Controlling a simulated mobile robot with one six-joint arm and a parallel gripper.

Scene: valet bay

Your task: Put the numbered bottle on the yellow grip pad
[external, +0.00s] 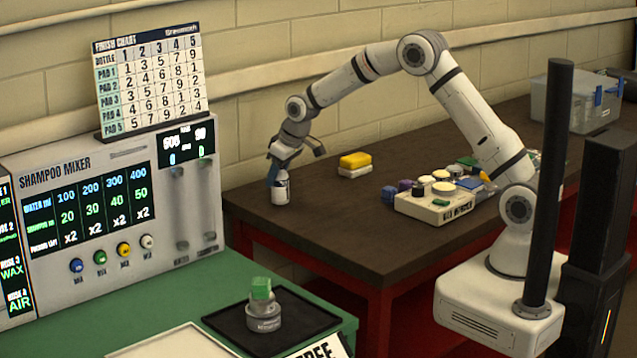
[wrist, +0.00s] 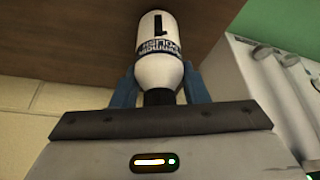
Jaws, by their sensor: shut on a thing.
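My gripper (external: 278,172) points down over the left end of the dark brown table. Its blue fingers are shut on a small white bottle (external: 280,191). The bottle is upright, with its base at or just above the tabletop; I cannot tell if it touches. In the wrist view the bottle (wrist: 160,55) has a dark mark like a 1, a dark label band and a black neck between the fingers. A yellow block (external: 355,159) with a white lower layer lies right of the bottle, near the wall. I cannot tell whether it is the yellow grip pad.
A cream tray (external: 414,208) with several round pads and coloured blocks stands on the brown table (external: 330,215). A shampoo mixer (external: 100,210) carries a finish chart (external: 150,80). A green block (external: 261,288) tops a grey puck on a black mat. A clear bin (external: 575,98) stands far right.

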